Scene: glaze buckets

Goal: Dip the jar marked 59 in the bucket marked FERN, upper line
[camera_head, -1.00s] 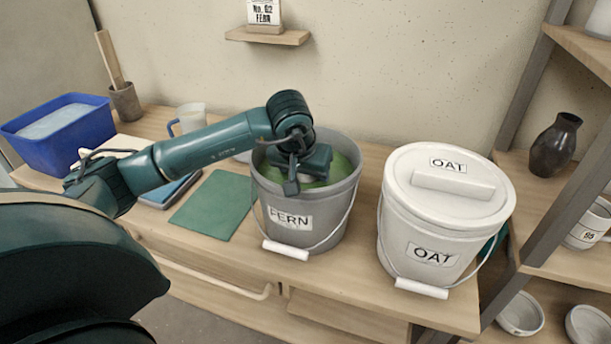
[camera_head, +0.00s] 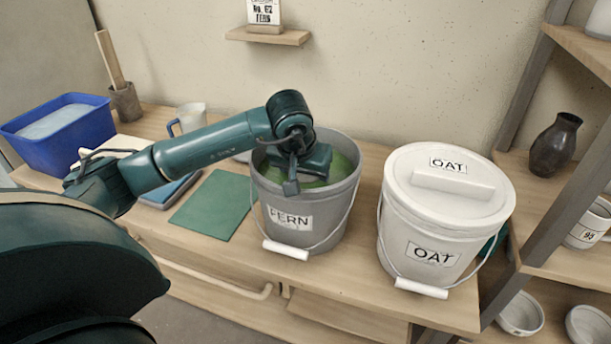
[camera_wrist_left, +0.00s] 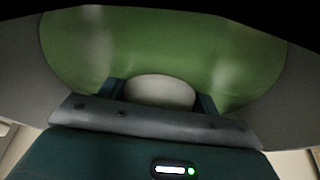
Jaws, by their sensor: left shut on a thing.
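The grey bucket marked FERN (camera_head: 290,222) stands uncovered on the bench with green glaze (camera_head: 342,168) inside. My left gripper (camera_head: 308,172) reaches down into its mouth. In the left wrist view my left gripper (camera_wrist_left: 160,103) is shut on a pale round thing (camera_wrist_left: 160,90), which I take to be the jar. Green glaze (camera_wrist_left: 220,50) surrounds the jar in that view. The jar's mark does not show, and how deep it sits against any line is hidden. In the head view the gripper and arm hide the jar. My right gripper is not in view.
A white lidded bucket marked OAT (camera_head: 440,230) stands to the right of the FERN bucket. A green mat (camera_head: 213,205), a blue tub (camera_head: 60,135) and a mug (camera_head: 190,116) are to the left. Shelves with a dark vase (camera_head: 555,145) and bowls (camera_head: 520,314) stand at right.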

